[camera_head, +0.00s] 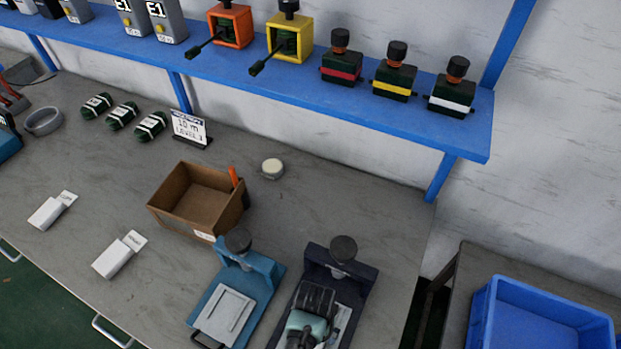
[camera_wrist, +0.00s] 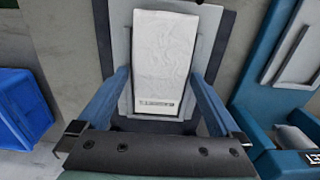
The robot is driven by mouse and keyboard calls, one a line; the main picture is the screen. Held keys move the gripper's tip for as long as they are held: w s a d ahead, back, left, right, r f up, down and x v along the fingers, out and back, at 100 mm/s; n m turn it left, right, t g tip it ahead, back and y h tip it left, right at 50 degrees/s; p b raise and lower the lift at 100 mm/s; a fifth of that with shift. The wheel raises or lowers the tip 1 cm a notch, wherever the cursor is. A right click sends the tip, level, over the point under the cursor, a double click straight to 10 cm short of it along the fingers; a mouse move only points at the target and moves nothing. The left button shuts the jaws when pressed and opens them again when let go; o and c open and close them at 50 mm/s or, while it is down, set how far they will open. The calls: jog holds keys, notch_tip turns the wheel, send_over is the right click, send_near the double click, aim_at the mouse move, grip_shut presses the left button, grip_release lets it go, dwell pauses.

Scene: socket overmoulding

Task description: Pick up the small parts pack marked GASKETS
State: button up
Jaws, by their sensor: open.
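A white pack (camera_wrist: 165,50) lies flat on the grey plate of the dark fixture (camera_head: 358,283) in the wrist view. A small printed label (camera_wrist: 160,104) sits near its lower edge, but I cannot read it surely. My gripper (camera_wrist: 160,80) is open, with one blue finger on each side of the pack's lower part. I cannot tell whether the fingers touch it. In the head view my wrist covers most of the plate and hides this pack. Two other white packs, a left one (camera_head: 46,214) and a nearer one (camera_head: 112,261), lie on the bench with tags too small to read.
A blue fixture (camera_head: 262,270) stands left of the dark one. A brown open box (camera_head: 180,212) and a round cream disc (camera_head: 272,168) lie behind. A blue shelf (camera_head: 300,75) overhangs the bench. A blue bin (camera_head: 483,310) stands at the right.

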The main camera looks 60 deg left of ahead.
jog(key=c, duration=1.3)
